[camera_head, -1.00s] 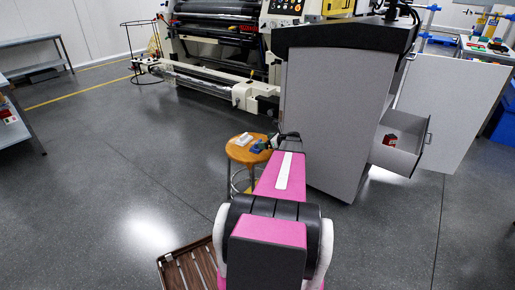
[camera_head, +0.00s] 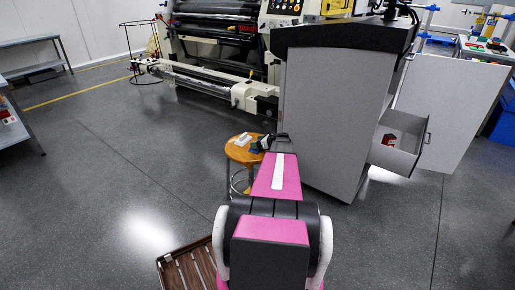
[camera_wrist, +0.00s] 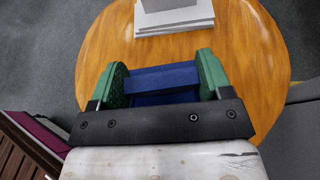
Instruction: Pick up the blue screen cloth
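The blue screen cloth (camera_wrist: 165,78) is a dark blue folded piece on the round wooden stool in the wrist view. It lies between the two green-padded fingers of my gripper (camera_wrist: 163,80), and its ends come close to both pads. The fingers are wide apart; I cannot tell whether they touch the cloth. The black gripper body hides the cloth's near part. In the head view my gripper (camera_head: 264,143) is over the right side of the stool, with a little of the cloth (camera_head: 254,151) showing beside it.
The wooden stool (camera_head: 236,155) also bears a white-grey stack (camera_wrist: 176,17) beyond the cloth. A grey cabinet (camera_head: 325,120) with an open drawer (camera_head: 396,157) stands close on the right. A brown slatted object (camera_head: 187,270) is on the floor at the front. Floor on the left is clear.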

